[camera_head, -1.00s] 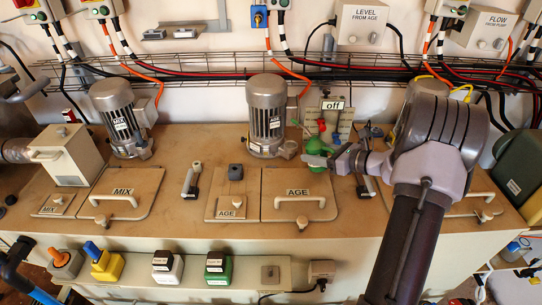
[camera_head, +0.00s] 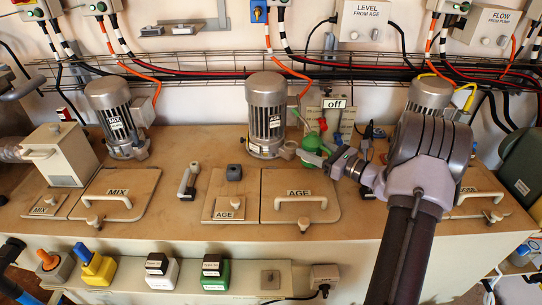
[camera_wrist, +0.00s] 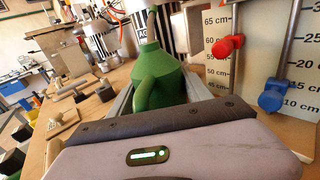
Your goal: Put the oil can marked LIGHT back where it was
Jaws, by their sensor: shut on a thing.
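A green oil can (camera_head: 311,148) with a tapering neck is held in my gripper (camera_head: 322,158), in front of the back wall beside the AGE motor. In the wrist view the can (camera_wrist: 160,78) stands roughly upright between the two fingers of my gripper (camera_wrist: 163,88), which is shut on it. My fingers hide its lower part. No LIGHT marking can be read on it, and I cannot tell whether its base touches the bench top.
The AGE motor (camera_head: 266,112) stands just left of the can. A level scale (camera_wrist: 262,70) with red and blue clamps is close on the right in the wrist view. Lids with raised handles (camera_head: 300,197) cover the bench.

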